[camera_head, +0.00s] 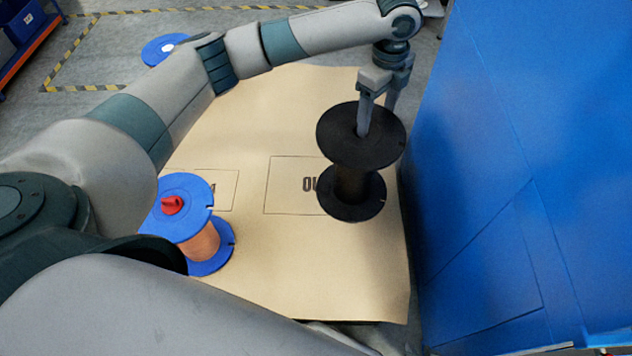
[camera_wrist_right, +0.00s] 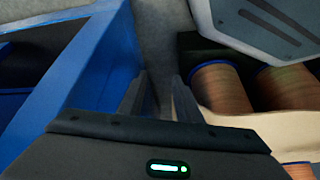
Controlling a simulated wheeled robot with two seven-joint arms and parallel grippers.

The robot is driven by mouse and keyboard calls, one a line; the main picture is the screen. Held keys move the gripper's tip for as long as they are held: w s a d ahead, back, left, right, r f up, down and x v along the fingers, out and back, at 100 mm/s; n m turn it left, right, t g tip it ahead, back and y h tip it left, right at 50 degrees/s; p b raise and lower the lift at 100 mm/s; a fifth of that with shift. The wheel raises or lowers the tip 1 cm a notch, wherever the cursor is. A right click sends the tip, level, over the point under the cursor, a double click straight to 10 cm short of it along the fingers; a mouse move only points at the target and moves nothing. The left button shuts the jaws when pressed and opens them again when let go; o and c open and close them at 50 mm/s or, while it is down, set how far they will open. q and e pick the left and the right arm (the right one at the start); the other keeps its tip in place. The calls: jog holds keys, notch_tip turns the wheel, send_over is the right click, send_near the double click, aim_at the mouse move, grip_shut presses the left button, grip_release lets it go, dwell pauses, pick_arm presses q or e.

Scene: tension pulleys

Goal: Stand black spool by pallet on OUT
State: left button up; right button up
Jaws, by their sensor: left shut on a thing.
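The black spool (camera_head: 361,137) is upright at the right part of the tan board (camera_head: 260,110). It has two black flanges and a dark core, and its lower flange covers part of the outlined OUT rectangle (camera_head: 282,185) and its lettering. I cannot tell whether it touches the board. My left gripper (camera_head: 376,118) is shut on the spool from above, one finger at the top flange's middle, the other behind its far rim. In the right wrist view my right gripper (camera_wrist_right: 160,100) is open, its fingers apart with nothing between them.
A blue-flanged copper spool (camera_head: 199,240) with a red knob stands left of the OUT rectangle, beside another outline. A blue flange (camera_head: 163,49) shows behind my left arm. A large blue panel (camera_head: 520,180) borders the board's right. Copper spools (camera_wrist_right: 222,88) show in the wrist view.

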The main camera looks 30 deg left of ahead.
aim_at(384, 118)
pick_arm(q)
jog(key=m, duration=0.2)
jog(key=m+p, duration=0.1)
jog(key=shift+w+d, duration=0.3)
jog(key=shift+d, duration=0.05)
jog(key=m, duration=0.1)
jog(key=m+p, duration=0.1)
jog(key=m, duration=0.2)
jog(key=shift+w+d+f+p, duration=0.2)
jog(key=shift+d+f+p, duration=0.05)
jog(key=shift+f+p, duration=0.1)
jog(key=m, duration=0.1)
jog(key=m+p, duration=0.1)
jog(key=m, duration=0.1)
jog(key=shift+d+f, duration=0.15)
jog(key=shift+f, duration=0.2)
jog(key=shift+s+d+f+m+p, duration=0.1)
jog(key=shift+f+m+p, duration=0.3)
jog(key=shift+m, duration=0.6)
jog(key=shift+d+f+m+p, duration=0.1)
jog(key=shift+f+m+p, duration=0.2)
jog(key=shift+m, duration=0.7)
pick_arm(e)
jog(key=s+d+f, duration=0.1)
jog(key=s+f, duration=0.2)
jog(key=f, duration=0.2)
jog(key=shift+d+f, duration=0.2)
jog(key=shift+f, duration=0.1)
pick_arm(q)
jog(key=shift+a, duration=0.15)
